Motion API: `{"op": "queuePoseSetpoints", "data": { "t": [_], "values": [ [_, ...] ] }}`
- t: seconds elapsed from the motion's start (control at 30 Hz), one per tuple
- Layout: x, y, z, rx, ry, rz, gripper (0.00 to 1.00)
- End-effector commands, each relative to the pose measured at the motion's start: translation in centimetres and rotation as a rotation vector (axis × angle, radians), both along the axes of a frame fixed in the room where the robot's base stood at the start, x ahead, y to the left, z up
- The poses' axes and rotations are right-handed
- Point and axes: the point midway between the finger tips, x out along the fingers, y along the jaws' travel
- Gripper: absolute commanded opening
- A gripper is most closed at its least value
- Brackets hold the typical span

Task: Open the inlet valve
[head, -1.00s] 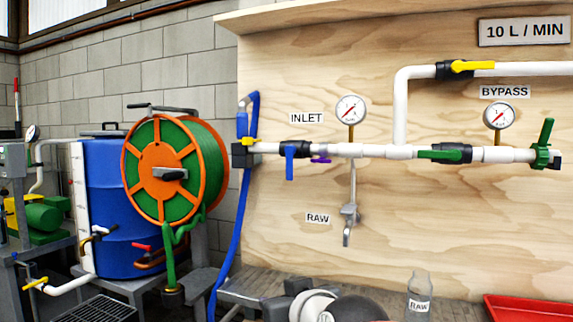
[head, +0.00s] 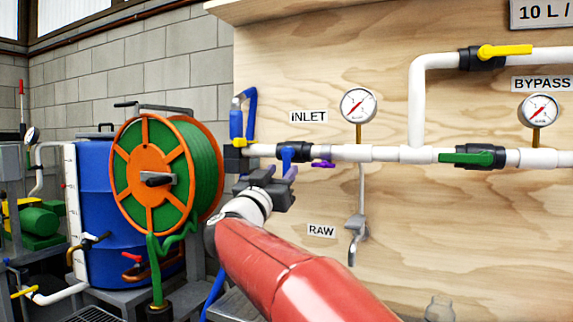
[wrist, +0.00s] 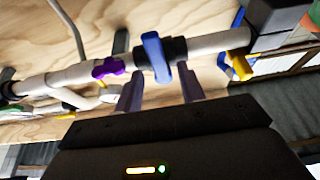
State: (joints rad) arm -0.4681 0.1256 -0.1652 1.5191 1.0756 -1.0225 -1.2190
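The inlet valve (head: 300,152) is a black body on the white pipe, right of the INLET hose connection. Its blue lever (head: 287,154) lies across the pipe, and my gripper hides its lower end in the head view. The blue lever also shows whole in the wrist view (wrist: 157,60), its end pointing toward my gripper. My gripper (head: 276,172) is just below the valve; it also shows in the wrist view (wrist: 160,90). Its two fingers are spread, one on each side of the lever's end, with visible gaps. I cannot tell how deep the lever sits between them.
A small purple handle (head: 323,163) is right beside the valve on the pipe. A blue hose (head: 251,110) with a yellow fitting is to the left. A gauge (head: 358,106) and a raw tap (head: 356,235) are to the right. A green hose reel (head: 155,175) stands further left.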

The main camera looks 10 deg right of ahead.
Motion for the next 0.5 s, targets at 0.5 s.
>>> {"op": "queuePoseSetpoints", "data": {
  "t": [0.5],
  "values": [
    [3.0,-2.2,1.5,-0.001,0.000,0.002,0.39]
  ]
}}
